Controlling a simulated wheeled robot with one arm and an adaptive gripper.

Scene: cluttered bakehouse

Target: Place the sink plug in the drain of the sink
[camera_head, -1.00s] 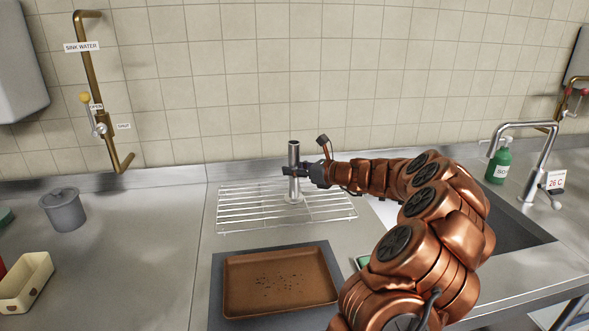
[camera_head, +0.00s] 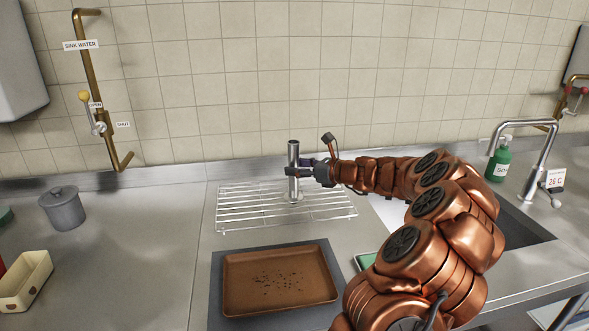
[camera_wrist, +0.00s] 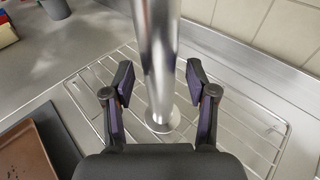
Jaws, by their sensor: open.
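The sink plug looks to be the upright steel tube (camera_head: 293,160) with a flat round foot, standing on the wire rack (camera_head: 235,208). In the wrist view the tube (camera_wrist: 158,60) rises between the two fingers of my gripper (camera_wrist: 160,83), with a gap on each side. My gripper (camera_head: 303,168) is open at the tube and holds nothing. The sink (camera_head: 525,226) is a basin at the right, partly hidden behind my arm. Its drain is not visible.
A chrome tap (camera_head: 545,150) and a green soap bottle (camera_head: 499,163) stand by the sink. A brown tray (camera_head: 278,308) lies in front of the rack. A grey lidded pot (camera_head: 63,211) and a cream box (camera_head: 22,285) stand left. The counter between is clear.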

